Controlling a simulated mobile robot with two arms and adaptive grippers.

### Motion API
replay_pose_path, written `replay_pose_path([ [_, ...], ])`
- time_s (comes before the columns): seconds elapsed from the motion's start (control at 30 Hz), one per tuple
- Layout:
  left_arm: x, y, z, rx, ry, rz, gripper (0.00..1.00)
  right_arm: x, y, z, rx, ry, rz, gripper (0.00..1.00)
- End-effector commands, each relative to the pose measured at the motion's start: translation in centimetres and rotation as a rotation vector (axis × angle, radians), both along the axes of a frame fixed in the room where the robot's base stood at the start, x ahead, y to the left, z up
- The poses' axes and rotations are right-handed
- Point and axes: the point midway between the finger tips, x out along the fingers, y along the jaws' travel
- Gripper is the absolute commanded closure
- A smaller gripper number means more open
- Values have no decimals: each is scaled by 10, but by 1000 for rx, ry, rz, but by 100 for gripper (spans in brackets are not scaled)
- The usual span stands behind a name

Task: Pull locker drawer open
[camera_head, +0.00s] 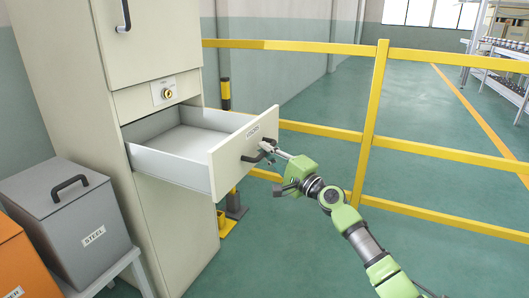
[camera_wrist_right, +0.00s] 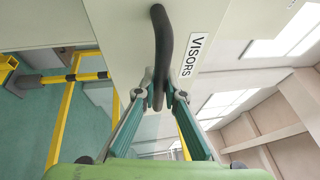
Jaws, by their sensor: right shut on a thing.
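The locker drawer (camera_head: 205,155) is pulled out of the tall cream locker (camera_head: 70,80), and its inside looks empty. Its front panel carries a label and a dark curved handle (camera_head: 258,156). My right gripper (camera_head: 272,150) is at the drawer front, shut on this handle. In the right wrist view the handle (camera_wrist_right: 162,45) runs down between the fingertips (camera_wrist_right: 158,88), beside a label reading VISORS (camera_wrist_right: 194,56). The fingers partly hide the lower end of the handle. My left gripper is not in view.
A yellow railing (camera_head: 375,110) stands behind and right of the drawer. A grey box labelled STEEL (camera_head: 70,215) and an orange box (camera_head: 22,262) sit on a stand at the left. A keyed lock (camera_head: 167,94) is above the drawer. Green floor in front is clear.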

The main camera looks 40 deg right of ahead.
Motion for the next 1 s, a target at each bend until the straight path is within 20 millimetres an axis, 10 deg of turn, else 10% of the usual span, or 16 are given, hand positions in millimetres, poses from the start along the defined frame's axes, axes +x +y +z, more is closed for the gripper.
replay_pose_path([
  [0.17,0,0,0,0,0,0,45,0,1,-2,1,4,2,100],
  [0.27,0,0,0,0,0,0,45,0,1,-2,1,4,2,72],
  [0.67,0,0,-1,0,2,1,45,-3,0,-1,1,1,1,72],
  [1.0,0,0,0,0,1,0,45,-60,1,-13,3,3,0,72],
])
